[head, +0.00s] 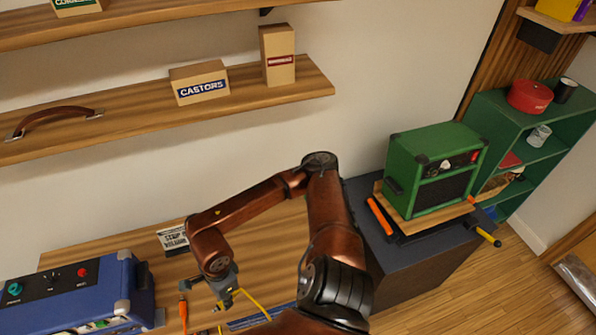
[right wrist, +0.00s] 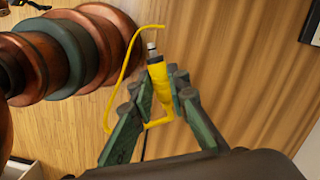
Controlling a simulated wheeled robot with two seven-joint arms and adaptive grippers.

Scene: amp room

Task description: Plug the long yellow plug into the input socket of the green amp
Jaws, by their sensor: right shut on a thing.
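The long yellow plug (right wrist: 161,88) is between the fingers of my right gripper (right wrist: 163,96) in the right wrist view. Its metal tip points away from the gripper, and its yellow cable loops to the left. In the head view my right gripper (head: 226,292) hangs low over the wooden bench, with yellow cable (head: 256,303) beside it; the plug itself is hard to make out there. The green amp (head: 415,155) stands to the right, well apart from the gripper. Its control panel (head: 450,163) shows small and at an angle; I cannot make out the input socket. My left gripper is not in view.
A blue amp (head: 125,290) stands at lower left beside an orange plug (head: 183,312). The green amp sits on a wooden board (head: 440,220) over a dark cabinet (head: 425,262). An orange-handled (head: 379,216) and a yellow-ended (head: 488,237) object lie near it. Shelves (head: 150,115) hang above.

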